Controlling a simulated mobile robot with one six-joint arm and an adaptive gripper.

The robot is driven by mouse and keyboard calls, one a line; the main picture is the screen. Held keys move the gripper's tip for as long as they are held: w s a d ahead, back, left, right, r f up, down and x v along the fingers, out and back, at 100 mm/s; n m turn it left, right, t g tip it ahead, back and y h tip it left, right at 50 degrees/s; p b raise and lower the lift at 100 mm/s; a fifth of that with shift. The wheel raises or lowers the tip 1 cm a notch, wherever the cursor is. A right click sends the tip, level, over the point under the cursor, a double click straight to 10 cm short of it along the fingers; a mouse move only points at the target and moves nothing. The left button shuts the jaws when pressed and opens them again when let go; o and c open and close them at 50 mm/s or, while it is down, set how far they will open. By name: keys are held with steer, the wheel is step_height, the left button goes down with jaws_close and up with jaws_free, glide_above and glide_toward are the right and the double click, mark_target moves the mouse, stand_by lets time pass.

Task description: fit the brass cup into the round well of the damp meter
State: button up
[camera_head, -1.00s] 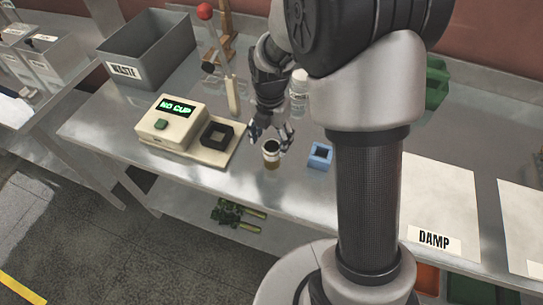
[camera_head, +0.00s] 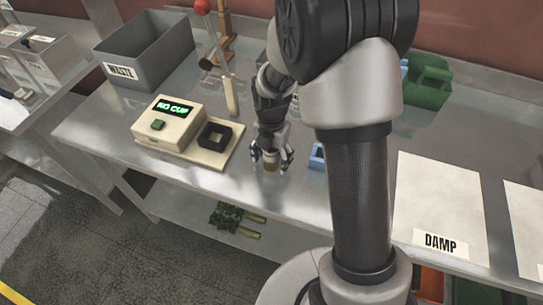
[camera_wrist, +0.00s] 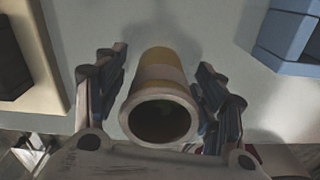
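The brass cup (camera_head: 270,162) stands on the steel bench, brownish with a paler band. In the wrist view the cup (camera_wrist: 161,70) shows its dark open mouth towards the camera. My gripper (camera_head: 271,157) is lowered over it, with one finger on each side. In the wrist view my gripper (camera_wrist: 162,72) is open around the cup, with narrow gaps between fingers and cup. The damp meter (camera_head: 168,124) is the cream box left of my gripper, its green display reading "NO CUP". A black square-framed holder (camera_head: 214,136) sits on its base plate; no round well is clearly visible.
A blue square holder (camera_head: 317,156) stands close right of my gripper, partly hidden by my arm. A grey WASTE bin (camera_head: 148,50) is at the back left, with a red-knobbed lever (camera_head: 203,8) near it. A white DAMP sheet (camera_head: 437,205) lies right.

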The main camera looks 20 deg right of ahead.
steer(key=c, duration=1.1)
step_height(320, 180, up, 20)
steer(key=p, duration=0.6)
steer(key=m, duration=1.2)
glide_toward(274, 153)
steer(key=shift+w+f+b, duration=0.4)
steer(key=shift+w, duration=0.3)
steer(key=f+m, duration=0.1)
steer(key=m, duration=0.2)
steer(key=f+m, duration=0.1)
steer(key=m, duration=0.2)
steer(key=f+m, duration=0.1)
steer(key=m, duration=0.2)
steer(key=shift+s+f, duration=0.3)
steer(key=shift+s, duration=0.05)
steer(key=m, duration=0.2)
steer(key=f+m, duration=0.1)
steer(key=m, duration=0.1)
steer(key=f+m, duration=0.1)
steer(key=m, duration=0.1)
steer(key=shift+s+f+b, duration=0.15)
steer(key=shift+s+b, duration=0.15)
